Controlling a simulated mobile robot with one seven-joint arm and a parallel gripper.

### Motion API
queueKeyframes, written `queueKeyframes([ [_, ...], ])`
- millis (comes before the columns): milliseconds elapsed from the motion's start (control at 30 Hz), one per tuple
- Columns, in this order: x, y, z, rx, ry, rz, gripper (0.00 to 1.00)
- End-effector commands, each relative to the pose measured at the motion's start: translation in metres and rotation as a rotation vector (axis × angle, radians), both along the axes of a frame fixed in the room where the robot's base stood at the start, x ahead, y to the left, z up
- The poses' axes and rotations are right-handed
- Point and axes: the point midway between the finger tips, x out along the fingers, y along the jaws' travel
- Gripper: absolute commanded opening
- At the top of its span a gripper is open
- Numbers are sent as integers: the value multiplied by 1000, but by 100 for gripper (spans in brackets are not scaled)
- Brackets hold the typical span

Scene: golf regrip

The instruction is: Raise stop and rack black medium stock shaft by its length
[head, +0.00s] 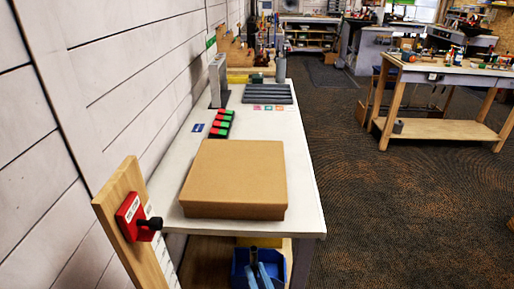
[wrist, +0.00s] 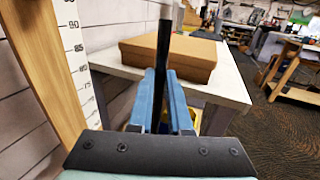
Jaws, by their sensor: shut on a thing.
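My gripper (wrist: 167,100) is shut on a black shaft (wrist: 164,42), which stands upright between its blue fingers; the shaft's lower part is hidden. In the head view my gripper (head: 259,272) is at the bottom, in front of the bench. The red stop (head: 128,209) with a black knob is on an upright wooden board (head: 119,190) at the left. A white scale (head: 158,250) runs along the board; it also shows in the wrist view (wrist: 73,45), left of the shaft. The shaft is apart from the board. A dark ridged rack (head: 267,93) lies at the bench's far end.
A closed cardboard box (head: 235,175) covers the near part of the white bench (head: 300,160). Several green-and-red blocks (head: 222,122), small coloured cards (head: 268,108) and a grey upright block (head: 217,78) are beyond it. A blue bin (head: 238,268) is below the bench's front edge.

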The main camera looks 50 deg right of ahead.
Motion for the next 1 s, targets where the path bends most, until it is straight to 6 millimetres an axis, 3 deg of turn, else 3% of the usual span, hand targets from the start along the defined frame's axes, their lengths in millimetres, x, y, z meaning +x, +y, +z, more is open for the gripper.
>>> queueKeyframes([
  [1000, -80, -63, -1, -1, -1, -3, 0],
])
